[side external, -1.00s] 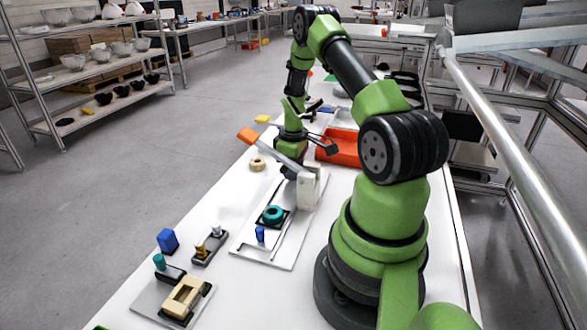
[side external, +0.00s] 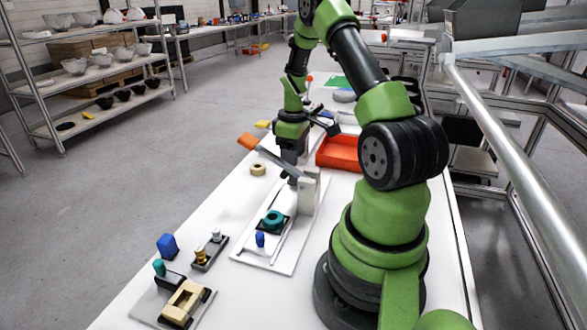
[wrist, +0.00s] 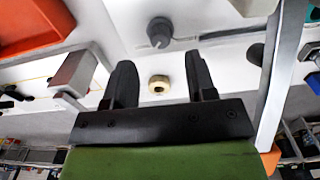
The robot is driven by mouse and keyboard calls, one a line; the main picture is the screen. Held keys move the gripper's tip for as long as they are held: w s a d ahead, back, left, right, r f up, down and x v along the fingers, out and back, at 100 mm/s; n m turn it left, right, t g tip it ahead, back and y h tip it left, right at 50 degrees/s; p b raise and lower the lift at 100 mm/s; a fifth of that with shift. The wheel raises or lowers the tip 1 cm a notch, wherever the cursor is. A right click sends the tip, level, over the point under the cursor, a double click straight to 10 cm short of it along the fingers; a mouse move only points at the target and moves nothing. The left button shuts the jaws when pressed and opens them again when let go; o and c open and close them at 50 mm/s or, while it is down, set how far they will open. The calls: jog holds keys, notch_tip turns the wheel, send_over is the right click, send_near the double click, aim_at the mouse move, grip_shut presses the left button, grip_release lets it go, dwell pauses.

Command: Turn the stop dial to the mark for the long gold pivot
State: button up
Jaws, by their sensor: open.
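A dark grey round knob, which looks like the stop dial (wrist: 160,30), sits on the white plate in the wrist view, with a pale notch on its lower edge. Its marks are too small to read. My gripper (wrist: 159,66) is open and empty, its fingertips pointing at the dial but apart from it. In the side view my gripper (side external: 292,156) hangs above the far end of the plate (side external: 272,262), beside the white post (side external: 308,190). A short gold pivot (side external: 201,256) and a silver one (side external: 216,236) stand in a dark holder.
A lever with an orange end (side external: 248,141) slants close beside my gripper. An orange tray (side external: 340,152) lies behind the post.

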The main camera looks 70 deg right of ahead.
jog(key=shift+r, duration=2)
jog(key=w+a+r, duration=0.1)
jog(key=a+r, duration=0.2)
jog(key=w+a+r+t, duration=0.1)
jog(key=a+r, duration=0.2)
jog(key=r, duration=0.1)
jog(key=w+a+r+m+t, duration=0.1)
jog(key=a+r, duration=0.1)
jog(key=r, duration=0.1)
jog(key=shift+w+a+r+h, duration=0.15)
jog(key=shift+w+a+h, duration=0.25)
jog(key=s+a+r+m+t+y, duration=0.1)
jog(key=s+a+r, duration=0.4)
jog(key=a, duration=0.5)
jog(key=s+a+r+m+t+y, duration=0.1)
jog(key=s+a+r+t, duration=0.3)
jog(key=a, duration=0.6)
jog(key=shift+s+a+r+m+y, duration=0.25)
jog(key=shift+s+r+m+y, duration=0.2)
jog(key=shift+s, duration=0.65)
